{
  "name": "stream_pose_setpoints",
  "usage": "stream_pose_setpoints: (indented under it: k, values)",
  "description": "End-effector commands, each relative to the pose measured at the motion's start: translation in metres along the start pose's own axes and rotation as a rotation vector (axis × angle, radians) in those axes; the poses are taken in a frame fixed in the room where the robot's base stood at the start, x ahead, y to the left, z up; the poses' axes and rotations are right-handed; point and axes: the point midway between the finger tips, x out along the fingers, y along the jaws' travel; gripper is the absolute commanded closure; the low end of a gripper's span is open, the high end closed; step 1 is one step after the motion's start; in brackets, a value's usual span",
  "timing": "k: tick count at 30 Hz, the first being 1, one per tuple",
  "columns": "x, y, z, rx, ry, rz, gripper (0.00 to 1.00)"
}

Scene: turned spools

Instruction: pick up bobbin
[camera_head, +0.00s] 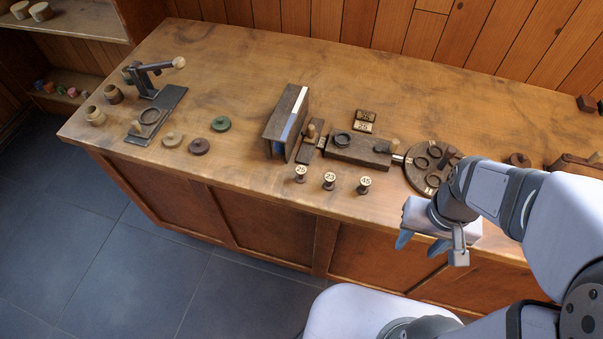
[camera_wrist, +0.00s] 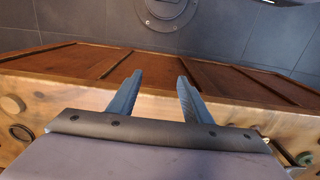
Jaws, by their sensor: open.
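Three small dark bobbins with pale numbered tops stand upright in a row near the bench's front edge in the head view: a left bobbin (camera_head: 300,174), a middle bobbin (camera_head: 329,181) and a right bobbin (camera_head: 364,186). The task does not say which one is meant. My gripper (camera_head: 420,244) is to the right of them, in front of the bench edge in the picture. Its two blue-grey fingers are apart with nothing between them, as the wrist view (camera_wrist: 159,82) also shows. I cannot make out the numbered bobbins in the wrist view.
A round dark turntable (camera_head: 415,178) with ring recesses lies behind my gripper. A slide block (camera_head: 358,151) and an upright dark panel (camera_head: 287,122) stand behind the bobbins. A lever press (camera_head: 168,98) and loose discs are at left. The bench's back middle is clear.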

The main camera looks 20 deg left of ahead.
Motion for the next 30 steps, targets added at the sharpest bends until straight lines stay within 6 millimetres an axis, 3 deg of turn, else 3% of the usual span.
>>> stream_pose_setpoints:
  k: [8, 11, 17, 20, 24, 30]
  values:
    - [-0.002, -0.006, 0.0, -0.028, 0.0, 0.0, 0.55]
    - [-0.001, -0.018, 0.004, -0.085, -0.019, 0.001, 0.55]
    - [0.019, -0.06, 0.032, -0.307, -0.172, 0.026, 0.55]
    - [0.027, -0.092, 0.023, -0.437, -0.205, 0.045, 0.55]
    - [0.037, -0.156, -0.009, -0.596, -0.192, 0.059, 0.55]
    - [0.042, -0.242, -0.062, -0.626, -0.117, 0.049, 0.55]
